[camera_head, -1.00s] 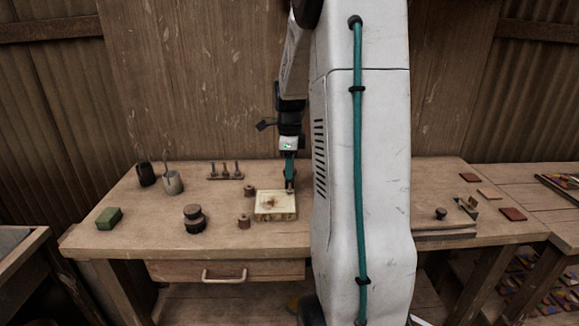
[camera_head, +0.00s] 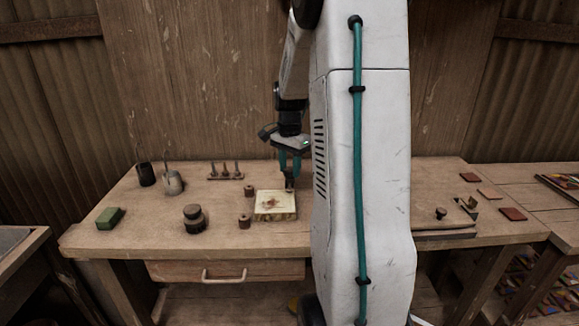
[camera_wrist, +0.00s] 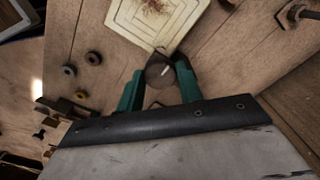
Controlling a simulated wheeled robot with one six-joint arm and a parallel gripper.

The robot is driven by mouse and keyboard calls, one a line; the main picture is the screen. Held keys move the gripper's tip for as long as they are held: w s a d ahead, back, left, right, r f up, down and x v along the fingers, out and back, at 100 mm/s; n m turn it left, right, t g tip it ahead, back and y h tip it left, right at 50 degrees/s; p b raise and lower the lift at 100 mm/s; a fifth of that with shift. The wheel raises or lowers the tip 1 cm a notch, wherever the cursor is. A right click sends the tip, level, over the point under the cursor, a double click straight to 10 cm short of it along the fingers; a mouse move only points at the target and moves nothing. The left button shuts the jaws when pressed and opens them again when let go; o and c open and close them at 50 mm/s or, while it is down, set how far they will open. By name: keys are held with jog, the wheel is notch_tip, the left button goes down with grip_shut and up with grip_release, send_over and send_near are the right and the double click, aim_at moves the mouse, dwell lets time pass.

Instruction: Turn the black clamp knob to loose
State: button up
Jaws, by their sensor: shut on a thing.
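The black clamp knob (camera_wrist: 159,71) is a dark round cap with a pale mark line on top, beside the corner of a pale square plate (camera_wrist: 135,22) in the wrist view. The teal fingers of my gripper (camera_wrist: 159,78) stand on both sides of the knob and are shut on it. In the head view my gripper (camera_head: 290,180) points down at the back right of the cream plate (camera_head: 275,214), which has a brown stain. The knob is mostly hidden there by the fingers.
Two small brown spools (camera_head: 244,221) stand just left of the plate. My arm hides the bench right of the plate.

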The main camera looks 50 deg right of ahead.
jog(key=n, duration=0.4)
jog(key=shift+n, duration=0.3)
jog(key=n, duration=0.4)
jog(key=shift+n, duration=0.3)
jog(key=n, duration=0.4)
jog(key=shift+n, duration=2.1)
jog(key=o, duration=1)
